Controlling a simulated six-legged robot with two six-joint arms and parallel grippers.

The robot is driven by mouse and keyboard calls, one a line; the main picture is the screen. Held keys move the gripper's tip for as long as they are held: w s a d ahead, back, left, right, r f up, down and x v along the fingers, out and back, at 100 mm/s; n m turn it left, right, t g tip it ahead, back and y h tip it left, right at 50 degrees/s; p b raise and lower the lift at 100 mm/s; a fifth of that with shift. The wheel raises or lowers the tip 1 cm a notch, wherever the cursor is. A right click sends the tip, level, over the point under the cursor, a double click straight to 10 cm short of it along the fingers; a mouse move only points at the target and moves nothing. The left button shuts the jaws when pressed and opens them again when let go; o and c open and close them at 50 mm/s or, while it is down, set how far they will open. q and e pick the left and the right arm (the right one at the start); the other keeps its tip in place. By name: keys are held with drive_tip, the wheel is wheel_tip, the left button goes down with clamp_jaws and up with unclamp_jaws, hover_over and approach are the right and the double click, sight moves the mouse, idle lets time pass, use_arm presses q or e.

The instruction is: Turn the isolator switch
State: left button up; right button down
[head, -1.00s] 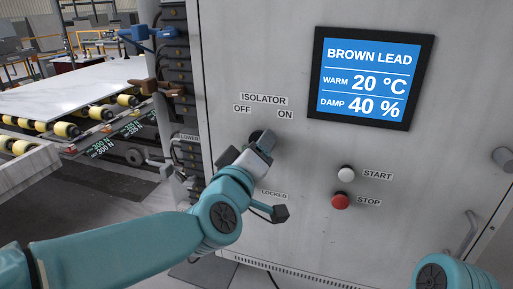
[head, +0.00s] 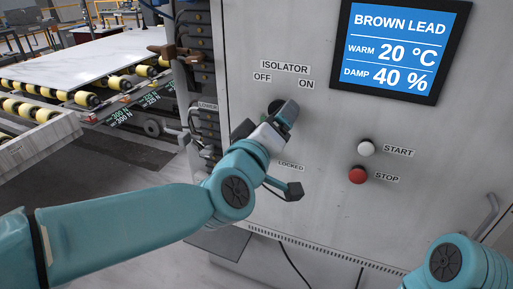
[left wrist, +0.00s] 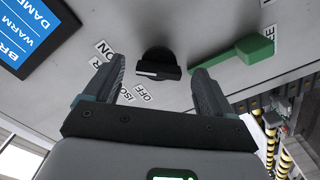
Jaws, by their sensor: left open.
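The isolator switch is a black round knob with a grip bar (left wrist: 158,66) on the grey cabinet front. In the left wrist view one end of the bar carries a white line and faces left, towards the ISOLATOR, ON and OFF labels. In the head view the knob (head: 275,105) shows only partly behind my left gripper (head: 286,112). My left gripper is open, with its two fingers to either side of the knob in the left wrist view and a visible gap to each. I cannot tell how deep the fingers reach around it. My right gripper is out of view.
A green handle (left wrist: 245,53) sticks out beside the knob in the left wrist view. A white START button (head: 366,148), a red STOP button (head: 358,175) and a display (head: 398,48) are on the cabinet. A roller conveyor (head: 90,60) stands at the left.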

use_arm(q)
drive_tip(key=v, duration=1.4)
drive_tip(key=shift+s+b, duration=0.35)
drive_tip(key=shift+b, duration=0.05)
drive_tip(key=shift+a, duration=0.15)
